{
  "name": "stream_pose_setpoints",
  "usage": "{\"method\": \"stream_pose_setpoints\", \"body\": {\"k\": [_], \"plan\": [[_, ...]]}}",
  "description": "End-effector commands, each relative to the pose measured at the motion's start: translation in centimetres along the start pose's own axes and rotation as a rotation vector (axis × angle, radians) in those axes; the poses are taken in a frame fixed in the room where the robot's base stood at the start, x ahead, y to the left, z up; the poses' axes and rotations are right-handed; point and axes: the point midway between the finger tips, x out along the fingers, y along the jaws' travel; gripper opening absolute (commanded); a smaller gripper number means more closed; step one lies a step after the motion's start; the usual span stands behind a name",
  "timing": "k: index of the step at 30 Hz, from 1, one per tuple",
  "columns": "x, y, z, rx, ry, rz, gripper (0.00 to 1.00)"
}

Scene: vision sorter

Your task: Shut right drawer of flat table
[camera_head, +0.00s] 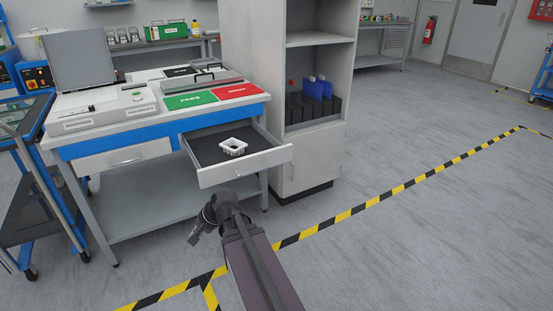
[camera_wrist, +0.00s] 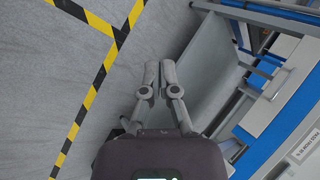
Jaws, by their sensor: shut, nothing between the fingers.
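The flat table (camera_head: 175,115) has a blue front rail and two drawers. Its right drawer (camera_head: 246,168) is pulled out, with a light front, a small handle and a dark inside. A small white container (camera_head: 233,147) sits in it. The left drawer (camera_head: 125,159) is shut. My gripper (camera_head: 194,239) is low in front of the table, below and to the left of the open drawer's front, apart from it. In the wrist view my gripper (camera_wrist: 160,68) has its fingers close together, empty. Which drawer shows at the right of that view I cannot tell.
A tall grey cabinet (camera_head: 250,50) stands just right of the open drawer. A blue cart (camera_head: 25,150) stands at the left. The table's lower shelf (camera_head: 150,205) is below the drawers. Floor with yellow-black tape (camera_head: 345,215) is clear in front and right.

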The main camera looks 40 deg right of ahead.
Motion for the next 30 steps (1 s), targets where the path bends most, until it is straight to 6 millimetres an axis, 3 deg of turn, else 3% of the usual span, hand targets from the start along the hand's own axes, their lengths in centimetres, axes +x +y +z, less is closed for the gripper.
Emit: {"method": "stream_pose_setpoints", "body": {"k": [1,8,14,24,30], "plan": [[-0.3,0.3,-1.5,0.082,0.018,-0.051,0.00],[-3.3,1.0,-7.5,0.457,0.066,-0.301,0.00],[-7.0,2.5,-12.8,0.778,0.084,-0.534,0.00],[-15.5,8.0,-21.5,1.295,0.047,-0.971,0.00],[-20.4,12.1,-25.1,1.531,-0.015,-1.214,0.00]]}}
